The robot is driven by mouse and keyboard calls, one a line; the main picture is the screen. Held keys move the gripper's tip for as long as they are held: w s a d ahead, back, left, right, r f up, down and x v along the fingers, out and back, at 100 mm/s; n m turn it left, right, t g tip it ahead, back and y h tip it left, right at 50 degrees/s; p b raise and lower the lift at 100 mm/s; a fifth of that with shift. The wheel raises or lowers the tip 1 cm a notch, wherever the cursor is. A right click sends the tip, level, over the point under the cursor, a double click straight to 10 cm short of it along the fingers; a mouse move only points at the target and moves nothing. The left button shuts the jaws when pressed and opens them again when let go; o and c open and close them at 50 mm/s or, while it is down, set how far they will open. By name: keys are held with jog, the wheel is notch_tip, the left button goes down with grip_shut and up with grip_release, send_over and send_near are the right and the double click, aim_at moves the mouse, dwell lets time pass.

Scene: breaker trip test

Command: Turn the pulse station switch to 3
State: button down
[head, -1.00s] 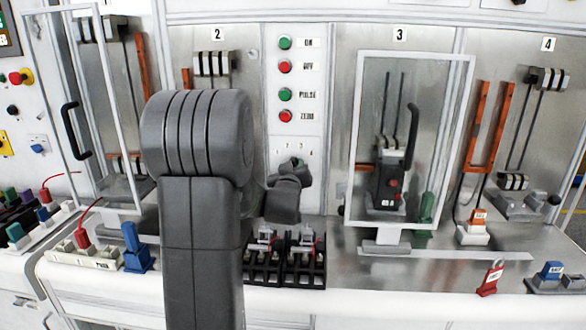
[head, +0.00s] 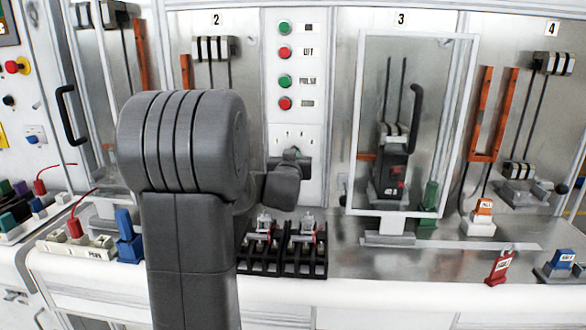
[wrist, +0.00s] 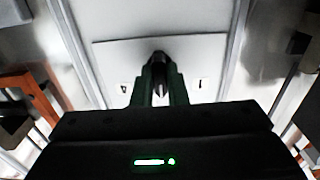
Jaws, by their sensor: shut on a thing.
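The pulse station switch is a small dark knob on the white button panel (head: 310,185), under the button column. In the wrist view the switch knob (wrist: 160,60) sits between the two fingertips of my gripper (wrist: 159,72). The fingers are shut on it. In the head view my gripper (head: 291,155) is at the panel, just below the row of small position numbers, and it hides most of the knob. Small marks show on either side of the fingers in the wrist view. I cannot tell which number the knob points to.
Green and red buttons (head: 285,53) stand above the switch. Black terminal blocks (head: 283,248) sit below on the bench. A framed clear door (head: 365,120) stands open to the right. A red padlock (head: 499,267) lies at the front right.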

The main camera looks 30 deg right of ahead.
jog(key=shift+f+m+b, duration=0.1)
jog(key=shift+m+b, duration=1.8)
jog(key=shift+b, duration=0.05)
jog(key=c, duration=1.4)
grip_release()
jog(key=shift+c, duration=0.2)
jog(key=shift+s+a, duration=0.1)
jog(key=b+v, duration=0.1)
jog(key=v, duration=1.2)
jog(key=shift+s+a, duration=0.2)
jog(key=shift+w, duration=0.1)
